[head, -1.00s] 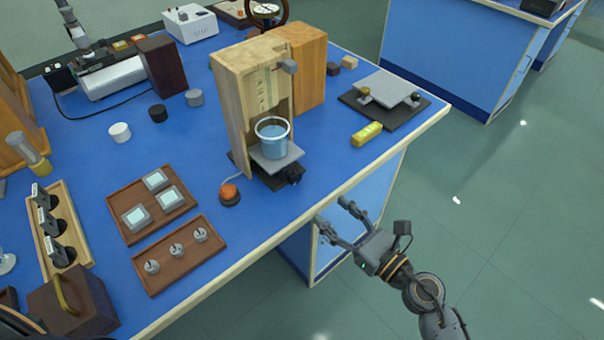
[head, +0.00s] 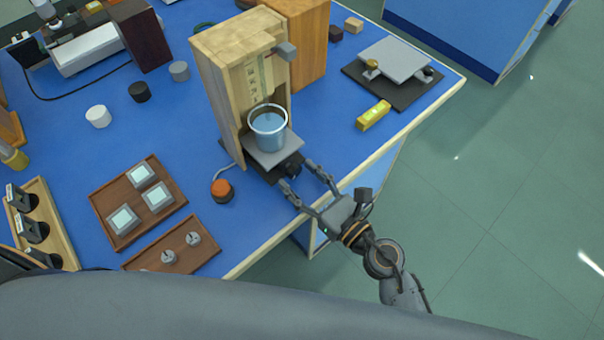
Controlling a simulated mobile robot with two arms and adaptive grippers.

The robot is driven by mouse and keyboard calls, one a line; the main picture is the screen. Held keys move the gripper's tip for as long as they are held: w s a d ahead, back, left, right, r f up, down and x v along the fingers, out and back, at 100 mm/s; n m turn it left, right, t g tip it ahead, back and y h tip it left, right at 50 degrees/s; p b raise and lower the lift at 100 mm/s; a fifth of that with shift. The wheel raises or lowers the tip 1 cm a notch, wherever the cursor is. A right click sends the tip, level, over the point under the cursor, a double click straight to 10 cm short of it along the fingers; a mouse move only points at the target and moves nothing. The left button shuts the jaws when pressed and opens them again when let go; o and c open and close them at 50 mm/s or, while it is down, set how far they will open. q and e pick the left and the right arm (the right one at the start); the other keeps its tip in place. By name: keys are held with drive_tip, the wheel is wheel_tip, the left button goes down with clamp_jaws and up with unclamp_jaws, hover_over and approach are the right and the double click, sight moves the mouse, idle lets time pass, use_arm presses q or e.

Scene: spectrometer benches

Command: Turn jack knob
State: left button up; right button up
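The jack has a grey top plate (head: 275,148) and a dark base, and stands in front of an open wooden housing (head: 215,85). A glass beaker of blue liquid (head: 268,130) stands upright on the plate. The dark jack knob (head: 292,170) sticks out at the jack's front right. My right gripper (head: 303,180) is open, its two fingers spread on either side of the knob at the bench edge; whether they touch it I cannot tell. My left gripper is not in view.
An orange button (head: 222,190) on a dark base stands left of the jack. Wooden trays (head: 117,227) lie further left. A yellow block (head: 373,115) and a dark board with a grey plate (head: 395,60) are at right. A large grey shape covers the bottom.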

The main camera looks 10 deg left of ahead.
drive_tip(key=c, duration=1.1)
drive_tip(key=shift+r+m+p, duration=0.1)
drive_tip(key=shift+m+p, duration=0.4)
drive_tip(key=shift+m, duration=0.3)
drive_tip(key=m+p, duration=0.1)
drive_tip(key=m, duration=0.1)
drive_tip(key=shift+m, duration=0.4)
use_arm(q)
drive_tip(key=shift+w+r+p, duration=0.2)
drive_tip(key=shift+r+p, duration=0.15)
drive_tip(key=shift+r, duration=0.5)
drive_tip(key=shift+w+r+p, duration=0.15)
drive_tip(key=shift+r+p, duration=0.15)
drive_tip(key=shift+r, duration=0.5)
use_arm(e)
drive_tip(key=shift+m, duration=1.2)
drive_tip(key=o, duration=1.1)
drive_tip(key=shift+a, duration=0.1)
drive_tip(key=shift+o, duration=0.2)
